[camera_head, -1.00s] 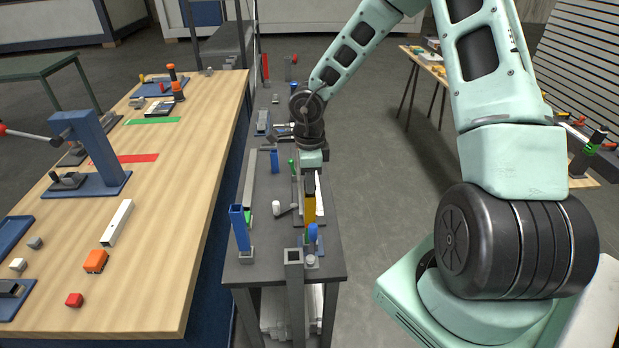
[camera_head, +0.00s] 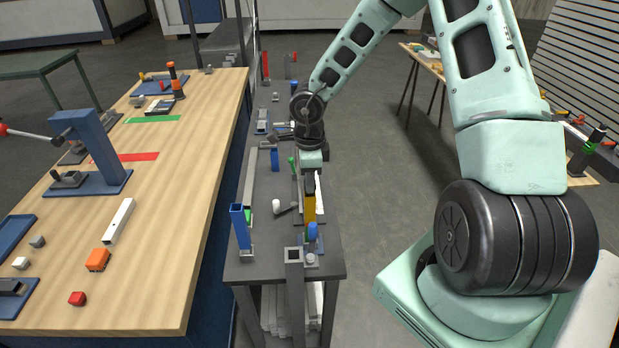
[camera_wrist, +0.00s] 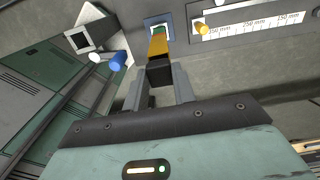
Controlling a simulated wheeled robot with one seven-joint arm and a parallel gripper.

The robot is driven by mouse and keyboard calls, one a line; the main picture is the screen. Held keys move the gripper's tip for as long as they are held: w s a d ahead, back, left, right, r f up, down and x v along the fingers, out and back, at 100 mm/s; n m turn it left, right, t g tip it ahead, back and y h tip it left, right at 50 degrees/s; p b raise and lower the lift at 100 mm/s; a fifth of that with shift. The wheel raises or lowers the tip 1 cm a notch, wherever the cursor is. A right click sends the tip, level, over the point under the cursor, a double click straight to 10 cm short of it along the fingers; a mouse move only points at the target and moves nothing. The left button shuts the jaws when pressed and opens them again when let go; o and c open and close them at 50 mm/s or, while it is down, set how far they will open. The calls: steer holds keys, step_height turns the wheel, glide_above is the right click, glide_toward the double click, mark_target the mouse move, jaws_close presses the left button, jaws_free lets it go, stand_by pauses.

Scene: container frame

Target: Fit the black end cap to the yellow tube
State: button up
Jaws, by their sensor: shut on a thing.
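The yellow tube (camera_head: 310,206) stands upright on the narrow dark bench, below my gripper. In the wrist view the yellow tube (camera_wrist: 158,45) runs away from the fingers, with a green part and a blue-edged socket at its far end. The black end cap (camera_wrist: 159,74) is between my gripper's fingers (camera_wrist: 166,84), in line with the tube. The cap (camera_head: 309,184) and tube look to meet, but I cannot tell how far the cap sits on it. My gripper (camera_head: 310,174) is shut on the cap; the fingers partly hide it.
A blue square tube (camera_head: 240,226) stands at the left bench edge, and a grey square post (camera_head: 294,290) at the front. A blue-topped peg (camera_head: 313,232) is close to the yellow tube. A white cylinder (camera_head: 276,206) lies left. The wooden table (camera_head: 150,270) is further left.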

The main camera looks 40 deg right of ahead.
steer(key=shift+f, duration=0.7)
steer(key=o, duration=1.6)
steer(key=shift+r, duration=0.15)
step_height(320, 180, up, 5)
steer(key=p, duration=0.6)
steer(key=shift+f, duration=0.2)
steer(key=shift+r, duration=1.1)
